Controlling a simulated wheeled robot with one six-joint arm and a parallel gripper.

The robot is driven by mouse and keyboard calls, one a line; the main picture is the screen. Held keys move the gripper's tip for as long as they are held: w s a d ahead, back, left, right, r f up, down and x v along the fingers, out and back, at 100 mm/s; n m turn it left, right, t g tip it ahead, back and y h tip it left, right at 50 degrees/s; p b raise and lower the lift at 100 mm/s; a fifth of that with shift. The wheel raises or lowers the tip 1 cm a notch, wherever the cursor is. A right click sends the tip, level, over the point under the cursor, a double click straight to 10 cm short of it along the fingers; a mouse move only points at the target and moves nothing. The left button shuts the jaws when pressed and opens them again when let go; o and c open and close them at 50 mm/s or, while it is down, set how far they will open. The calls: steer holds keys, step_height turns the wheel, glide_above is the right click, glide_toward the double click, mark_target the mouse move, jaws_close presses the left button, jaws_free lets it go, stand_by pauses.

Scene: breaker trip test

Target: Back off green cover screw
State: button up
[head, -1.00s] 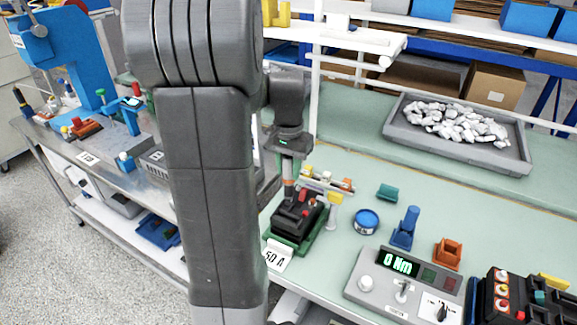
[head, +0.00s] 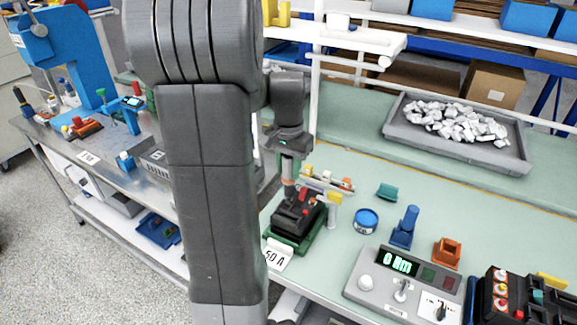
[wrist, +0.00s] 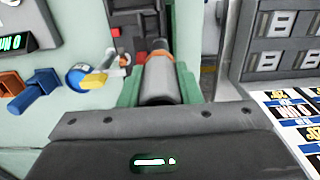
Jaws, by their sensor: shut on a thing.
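My gripper (head: 291,165) is shut on a grey cylindrical tool, which stands between the green jaw pads in the wrist view (wrist: 161,80). The gripper hangs above a black breaker (head: 294,214) with red parts, seated in a green holder (head: 290,244).
A grey panel reading 0 Nm (head: 397,263) stands at the right front. A blue round tin (head: 366,221), a blue stand (head: 405,228) and an orange block (head: 447,252) sit on the bench. A yellow-topped post (head: 333,211) is close beside the breaker. A "50 A" card (head: 277,257) lies in front.

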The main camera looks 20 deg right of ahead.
steer(key=shift+f+b, duration=0.4)
steer(key=shift+f, duration=0.25)
stand_by(0.8)
steer(key=shift+s+r, duration=0.1)
stand_by(1.0)
steer(key=shift+r+p, duration=2.7)
steer(key=shift+r, duration=0.4)
